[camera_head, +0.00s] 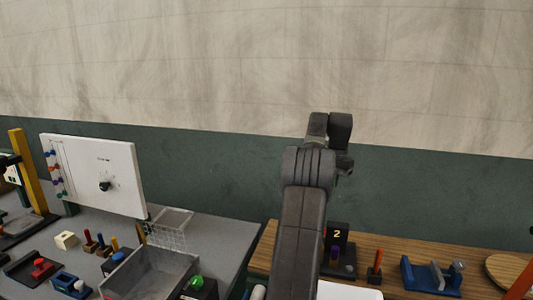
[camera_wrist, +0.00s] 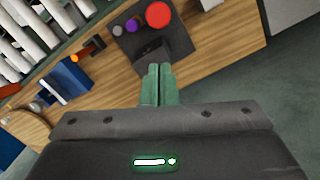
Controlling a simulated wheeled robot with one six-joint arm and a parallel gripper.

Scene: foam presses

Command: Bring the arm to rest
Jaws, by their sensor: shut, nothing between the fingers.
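My arm (camera_head: 298,235) rises from the bottom of the head view, in front of the wooden table, with its folded wrist above the table against the wall. The fingers are hidden in the head view. In the wrist view my gripper (camera_wrist: 158,84) shows two greenish fingers pressed together, shut and empty. Past the fingertips is a dark device (camera_wrist: 150,45) with a red round button (camera_wrist: 158,15) on the wooden table. I cannot see the fingers touching anything.
The wooden table (camera_wrist: 225,40) carries a blue fixture (camera_head: 432,276), which also shows in the wrist view (camera_wrist: 68,82), and a black block marked 2 (camera_head: 337,236). On the grey table (camera_head: 215,233) at left stand a white board (camera_head: 118,165) and a grey bin (camera_head: 150,276). Floor shows beside the wooden table.

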